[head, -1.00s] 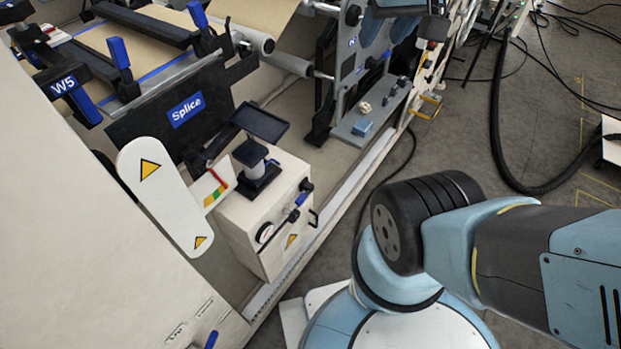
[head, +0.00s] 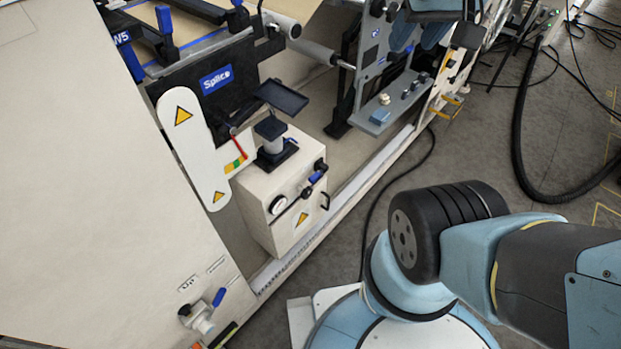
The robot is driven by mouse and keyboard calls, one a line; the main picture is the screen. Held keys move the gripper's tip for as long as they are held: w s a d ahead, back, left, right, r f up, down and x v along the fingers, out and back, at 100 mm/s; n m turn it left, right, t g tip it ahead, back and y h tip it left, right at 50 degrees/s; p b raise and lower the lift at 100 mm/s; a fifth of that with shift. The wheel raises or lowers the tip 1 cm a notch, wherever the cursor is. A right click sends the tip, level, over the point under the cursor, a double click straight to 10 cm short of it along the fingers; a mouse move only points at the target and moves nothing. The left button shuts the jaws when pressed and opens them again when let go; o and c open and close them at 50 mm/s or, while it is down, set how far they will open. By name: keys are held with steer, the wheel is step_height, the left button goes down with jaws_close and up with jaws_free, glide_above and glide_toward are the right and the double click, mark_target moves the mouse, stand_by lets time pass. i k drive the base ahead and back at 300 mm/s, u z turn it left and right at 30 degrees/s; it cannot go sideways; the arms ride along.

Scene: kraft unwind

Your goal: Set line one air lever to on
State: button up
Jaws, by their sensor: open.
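A blue lever (head: 218,297) sits on a silver valve (head: 201,319) low on the cream machine wall at the lower left. Small labels (head: 187,283) are above it, too small to read surely. Another small blue lever (head: 316,177) is on the front of a cream box, between a black knob (head: 320,164) and a gauge (head: 277,204). I cannot tell which lever is line one air. My gripper is not in view; only my blue and black arm links show at right, apart from both levers.
The cream box (head: 255,200) stands beside a white guard plate (head: 190,150) with warning triangles. A black Splice panel (head: 180,95) is behind. A black hose (head: 525,150) curves over the grey floor (head: 460,160) at right. Some floor is free in front of the box.

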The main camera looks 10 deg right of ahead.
mark_target(323, 168)
steer(key=k, duration=1.55)
steer(key=u, duration=0.7)
steer(key=i, duration=1.5)
steer(key=z, duration=0.05)
